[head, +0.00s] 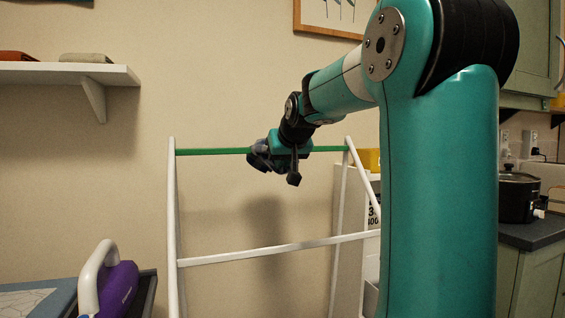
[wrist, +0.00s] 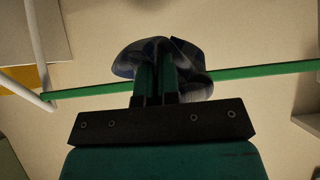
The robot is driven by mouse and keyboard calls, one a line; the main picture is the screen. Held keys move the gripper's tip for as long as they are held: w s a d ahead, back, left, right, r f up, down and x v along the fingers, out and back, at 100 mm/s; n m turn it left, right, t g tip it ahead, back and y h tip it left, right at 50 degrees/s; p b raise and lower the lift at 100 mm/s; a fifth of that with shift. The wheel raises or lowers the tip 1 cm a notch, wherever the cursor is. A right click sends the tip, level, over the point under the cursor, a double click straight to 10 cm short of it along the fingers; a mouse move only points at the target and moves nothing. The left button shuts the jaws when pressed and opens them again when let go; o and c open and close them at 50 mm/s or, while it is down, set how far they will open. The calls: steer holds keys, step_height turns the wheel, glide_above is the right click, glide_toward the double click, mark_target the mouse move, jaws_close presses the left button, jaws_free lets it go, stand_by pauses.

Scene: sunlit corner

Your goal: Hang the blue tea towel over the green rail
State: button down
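The green rail (head: 212,152) is the top bar of a white rack, and it crosses the wrist view (wrist: 262,71) behind my gripper. My gripper (head: 268,160) is level with the rail near its middle. In the wrist view my fingers (wrist: 156,72) are close together on a crumpled blue tea towel (wrist: 128,60) with grey-white parts. The towel is bunched around the fingertips, and only a small bit of it (head: 259,146) shows in the head view. I cannot tell whether the towel touches the rail or lies over it.
The white rack has a lower crossbar (head: 262,251). A purple iron (head: 118,288) with a pale handle stands at the lower left. A white wall shelf (head: 65,74) is at the upper left. A dark pot (head: 517,196) sits on the counter at the right.

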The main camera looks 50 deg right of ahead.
steer(key=c, duration=0.7)
jaws_free()
steer(key=shift+o, duration=0.2)
steer(key=s+a+b, duration=0.6)
steer(key=s+b, duration=0.4)
steer(key=b, duration=0.4)
steer(key=shift+a, duration=0.15)
stand_by(0.4)
